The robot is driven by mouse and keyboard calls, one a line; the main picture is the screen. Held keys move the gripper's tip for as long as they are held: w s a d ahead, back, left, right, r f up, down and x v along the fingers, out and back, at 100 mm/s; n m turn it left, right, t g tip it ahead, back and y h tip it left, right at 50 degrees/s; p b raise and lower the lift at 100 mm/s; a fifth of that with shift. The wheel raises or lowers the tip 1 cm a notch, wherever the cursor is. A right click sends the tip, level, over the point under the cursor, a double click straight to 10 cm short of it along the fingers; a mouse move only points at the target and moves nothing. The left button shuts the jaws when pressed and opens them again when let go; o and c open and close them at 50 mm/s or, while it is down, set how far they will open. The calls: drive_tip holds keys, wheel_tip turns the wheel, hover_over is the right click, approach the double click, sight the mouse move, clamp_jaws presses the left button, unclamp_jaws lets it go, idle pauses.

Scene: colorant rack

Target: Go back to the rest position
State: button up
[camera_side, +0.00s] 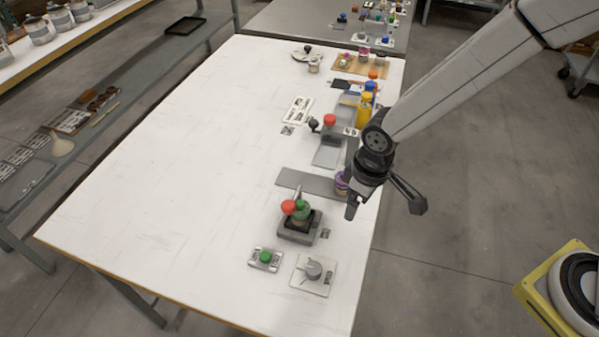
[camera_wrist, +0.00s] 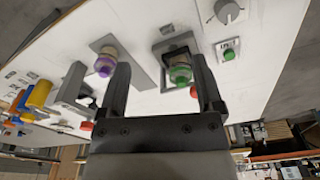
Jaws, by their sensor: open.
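My gripper (camera_side: 379,193) is at the right edge of the white table, at the end of my arm. In the wrist view my gripper (camera_wrist: 160,92) has its two fingers wide apart, with nothing held between them. A jar with a purple band (camera_wrist: 106,61) stands on a grey plate near the left finger. In the side view the purple-banded jar (camera_side: 342,183) is partly hidden by my gripper. A green-topped container (camera_side: 301,210) sits on a dark square device, and its green part (camera_wrist: 180,74) shows by the right finger.
A red ball knob (camera_side: 288,207) stands beside the green-topped container. A green button box (camera_side: 265,258) and a grey dial plate (camera_side: 313,272) lie at the front. Yellow (camera_side: 364,112) and blue bottles stand farther back. The left part of the white table (camera_side: 190,170) is clear.

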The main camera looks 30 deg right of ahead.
drive_tip(key=s+d+r+m+t, duration=0.1)
drive_tip(key=s+d+r+m, duration=0.1)
drive_tip(key=d, duration=0.7)
drive_tip(key=s+d+r+m, duration=0.3)
drive_tip(key=s+d+r, duration=0.1)
drive_tip(key=d, duration=0.5)
drive_tip(key=shift+s+r+t, duration=0.15)
drive_tip(key=shift+r+t, duration=0.1)
drive_tip(key=shift+t, duration=0.15)
